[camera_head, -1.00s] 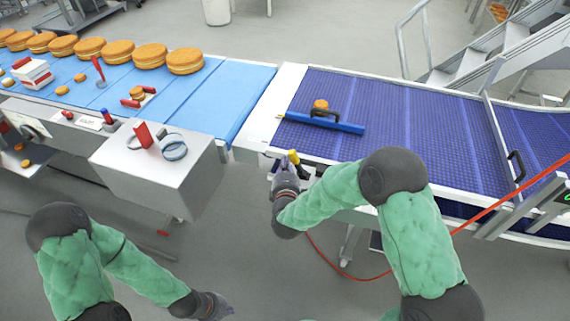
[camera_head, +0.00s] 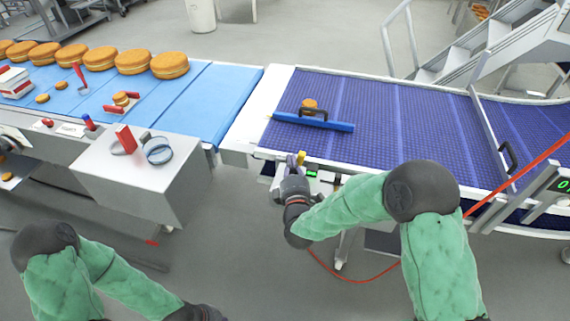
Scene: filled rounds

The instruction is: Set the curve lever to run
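A small yellow-tipped lever (camera_head: 301,157) stands at the front edge of the purple curve conveyor (camera_head: 400,115), beside a small panel with a green-lit spot (camera_head: 312,174). My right gripper (camera_head: 293,168) is right at the lever, with its fingers just left of and against or close to the yellow tip. The gripper body hides the lever's lower part, and I cannot tell whether the fingers are closed on it. My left gripper (camera_head: 208,313) is low at the bottom edge, away from everything and partly cut off.
A blue bar with a black handle (camera_head: 330,122) lies across the purple belt, with a small orange round (camera_head: 309,103) behind it. Filled cakes (camera_head: 170,65) line the light-blue belt. A grey box (camera_head: 140,175) with a red switch stands left. A red cable hangs right.

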